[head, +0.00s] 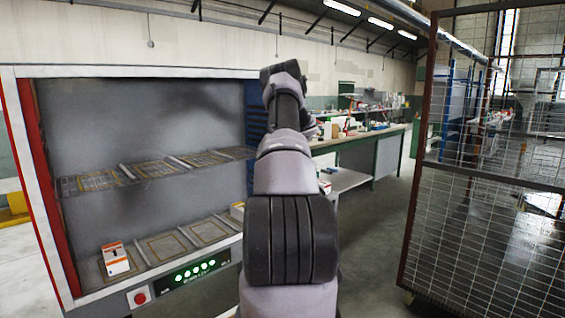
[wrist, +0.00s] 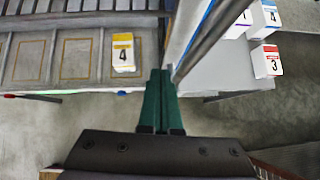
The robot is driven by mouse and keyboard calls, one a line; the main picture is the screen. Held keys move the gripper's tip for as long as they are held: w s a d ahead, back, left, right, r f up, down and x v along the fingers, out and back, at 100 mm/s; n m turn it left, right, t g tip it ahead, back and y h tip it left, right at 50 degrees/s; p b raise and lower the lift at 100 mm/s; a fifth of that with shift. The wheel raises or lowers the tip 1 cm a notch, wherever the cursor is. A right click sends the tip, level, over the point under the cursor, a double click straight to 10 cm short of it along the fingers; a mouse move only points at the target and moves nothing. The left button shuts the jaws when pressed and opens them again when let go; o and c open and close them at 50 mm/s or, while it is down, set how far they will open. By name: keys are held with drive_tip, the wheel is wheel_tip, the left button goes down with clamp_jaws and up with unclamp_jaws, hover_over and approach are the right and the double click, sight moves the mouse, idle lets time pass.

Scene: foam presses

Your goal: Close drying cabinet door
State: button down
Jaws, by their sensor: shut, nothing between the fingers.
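My gripper's green fingers are together and empty. A pale, narrow panel, apparently the cabinet door (wrist: 181,38) seen nearly edge-on, stands just beyond the fingertips, with a long grey bar (wrist: 213,36) along its right side. I cannot tell whether the fingers touch the door or bar. In the head view my arm hides the fingertips and most of that area.
An orange-and-white box (head: 115,259) is on the lower shelf; a yellow-marked box (wrist: 123,55) shows in the wrist view. Boxes, one marked 3 (wrist: 267,61), stand on a table right of the door. A mesh fence (head: 485,200) is at the right, with floor between.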

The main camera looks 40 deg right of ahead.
drive_tip(key=v, duration=0.8)
drive_tip(key=shift+s+d, duration=0.35)
drive_tip(key=shift+s, duration=0.05)
drive_tip(key=shift+r, duration=0.2)
